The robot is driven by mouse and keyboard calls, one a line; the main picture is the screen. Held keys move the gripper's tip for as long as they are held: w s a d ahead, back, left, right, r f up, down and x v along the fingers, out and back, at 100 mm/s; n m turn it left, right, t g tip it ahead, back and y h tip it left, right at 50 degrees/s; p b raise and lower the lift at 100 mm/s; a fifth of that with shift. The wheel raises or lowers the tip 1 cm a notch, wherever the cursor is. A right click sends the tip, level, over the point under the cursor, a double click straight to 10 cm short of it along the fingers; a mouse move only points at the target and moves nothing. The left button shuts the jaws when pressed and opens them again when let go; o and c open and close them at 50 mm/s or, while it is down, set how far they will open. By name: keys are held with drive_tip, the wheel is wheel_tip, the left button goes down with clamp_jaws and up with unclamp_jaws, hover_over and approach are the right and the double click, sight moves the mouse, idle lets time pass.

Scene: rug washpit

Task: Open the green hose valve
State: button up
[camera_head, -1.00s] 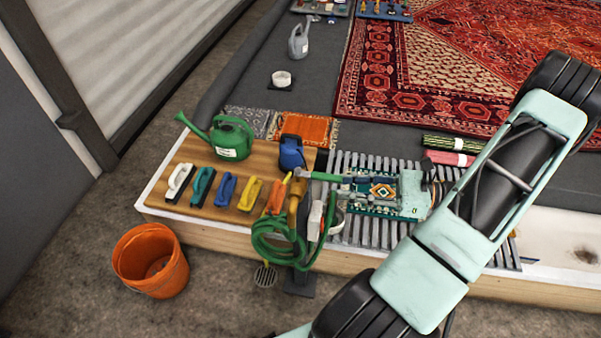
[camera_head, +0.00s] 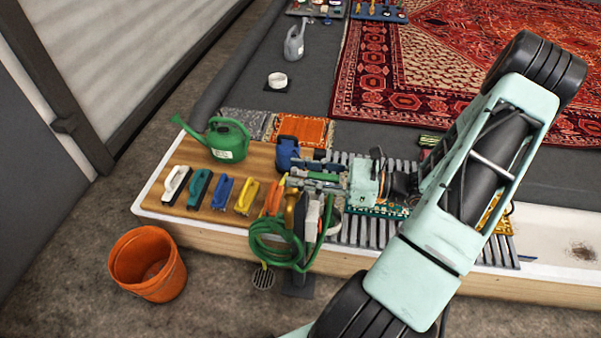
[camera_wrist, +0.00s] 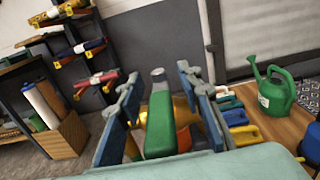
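The green hose valve's lever (camera_head: 322,176) lies level above the brass valve body (camera_head: 291,207) at the table's front. In the wrist view the green lever (camera_wrist: 160,125) points toward the camera, with orange-brass parts behind it. My gripper (camera_head: 298,181) is around the lever, one finger on each side. In the wrist view my gripper (camera_wrist: 159,78) is open, with gaps between the fingers and the lever. The green hose (camera_head: 272,246) hangs coiled below the valve. The lever's pivot is partly hidden by the fingers.
Several coloured brushes (camera_head: 222,193) and a green watering can (camera_head: 227,141) stand on the wooden board left of the valve. A blue container (camera_head: 287,153) stands close behind my gripper. A grey slatted rack (camera_head: 372,232) lies to the right. An orange bucket (camera_head: 148,264) is on the floor.

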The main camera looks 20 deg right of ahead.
drive_tip(key=shift+c, duration=0.3)
clamp_jaws()
